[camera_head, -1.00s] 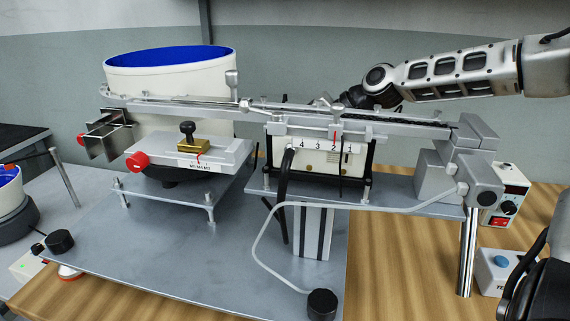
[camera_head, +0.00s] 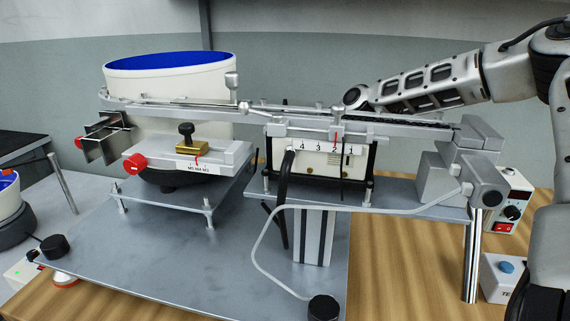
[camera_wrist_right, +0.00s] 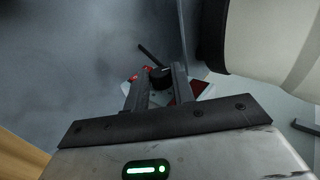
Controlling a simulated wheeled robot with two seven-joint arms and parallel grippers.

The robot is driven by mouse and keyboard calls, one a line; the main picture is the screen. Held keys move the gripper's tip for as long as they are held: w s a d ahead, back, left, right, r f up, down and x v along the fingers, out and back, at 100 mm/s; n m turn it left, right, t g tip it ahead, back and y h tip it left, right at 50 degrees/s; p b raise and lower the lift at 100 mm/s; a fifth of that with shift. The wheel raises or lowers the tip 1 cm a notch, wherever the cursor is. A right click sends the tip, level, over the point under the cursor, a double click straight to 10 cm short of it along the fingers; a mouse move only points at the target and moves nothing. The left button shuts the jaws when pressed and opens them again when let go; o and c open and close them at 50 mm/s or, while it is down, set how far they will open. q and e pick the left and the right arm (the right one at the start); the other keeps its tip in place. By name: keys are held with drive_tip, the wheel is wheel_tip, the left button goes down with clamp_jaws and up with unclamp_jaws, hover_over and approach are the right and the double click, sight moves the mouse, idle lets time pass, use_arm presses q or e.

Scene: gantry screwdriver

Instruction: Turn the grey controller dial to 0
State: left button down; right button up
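In the right wrist view, a light controller box with a black dial (camera_wrist_right: 160,78) and a red switch (camera_wrist_right: 197,88) lies ahead of my right gripper (camera_wrist_right: 160,74). The gripper's two fingers are apart, with the dial framed between their tips; I cannot tell whether they touch it. The dial's marks are too small to read. In the head view my right arm reaches behind the feeder rail, which hides its gripper. My left gripper is in no view.
A screw feeder rail (camera_head: 290,112) runs across the bench before a white bowl with a blue inside (camera_head: 170,62). Another controller box with a black dial (camera_head: 513,212) stands at the right, near a box with a blue button (camera_head: 506,267). A cream bowl (camera_wrist_right: 265,35) is close by in the wrist view.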

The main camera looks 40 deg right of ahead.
drive_tip(key=g+p, duration=0.1)
drive_tip(key=r+h+p, duration=0.1)
drive_tip(key=p, duration=0.1)
drive_tip(key=shift+w+a+g+h, duration=0.1)
drive_tip(key=shift+w+g+h, duration=0.05)
drive_tip(key=shift+g+h, duration=0.2)
drive_tip(key=shift+g+p, duration=0.25)
drive_tip(key=shift+p, duration=0.35)
drive_tip(key=shift+w+a+g+h+p, duration=0.15)
drive_tip(key=shift+g+h+p, duration=0.45)
drive_tip(key=shift+h, duration=0.05)
drive_tip(key=shift+w+a+g+h+p, duration=0.1)
drive_tip(key=shift+w+g+h+p, duration=0.05)
drive_tip(key=shift+g+h+p, duration=0.4)
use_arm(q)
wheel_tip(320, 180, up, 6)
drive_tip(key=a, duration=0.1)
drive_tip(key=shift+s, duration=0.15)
use_arm(e)
drive_tip(key=shift+g, duration=0.25)
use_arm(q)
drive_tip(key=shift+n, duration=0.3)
use_arm(e)
drive_tip(key=shift+f+h, duration=0.1)
drive_tip(key=shift+h, duration=0.15)
drive_tip(key=o, duration=1)
